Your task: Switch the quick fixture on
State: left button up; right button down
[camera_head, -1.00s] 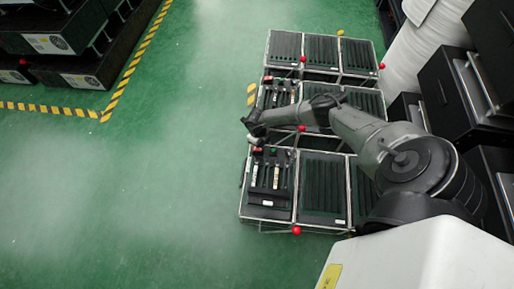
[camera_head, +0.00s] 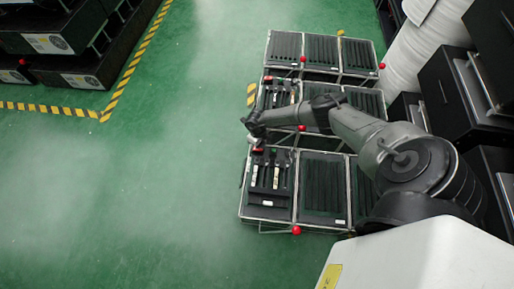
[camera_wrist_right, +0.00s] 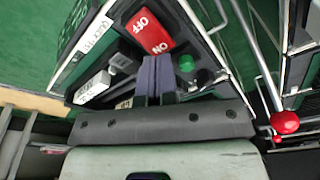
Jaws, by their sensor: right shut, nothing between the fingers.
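The quick fixture's panel shows in the right wrist view with a white label (camera_wrist_right: 95,35) that seems to start with "QUICK". On it is a red switch block (camera_wrist_right: 148,32) marked OFF and ON. My right gripper (camera_wrist_right: 155,60) is shut and empty, its two fingers side by side. Its tips are at the lower edge of the red block in the picture; I cannot tell if they touch it. In the head view my right gripper (camera_head: 250,134) is over the left end of the nearest fixture row. My left gripper is not in view.
A green button (camera_wrist_right: 186,62) is right of the fingers. A red ball knob (camera_wrist_right: 285,122) on a rod is further right. Several black fixture boxes (camera_head: 322,185) stand in rows under my right arm. Open green floor (camera_head: 130,200) lies to the left.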

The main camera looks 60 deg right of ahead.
jog(key=shift+f, duration=0.35)
jog(key=shift+f+b, duration=0.45)
jog(key=shift+f, duration=0.25)
dwell(0.4)
jog(key=shift+r+p, duration=0.55)
jog(key=shift+r, duration=0.1)
notch_tip(320, 180, up, 6)
jog(key=p, duration=0.6)
jog(key=shift+f, duration=0.1)
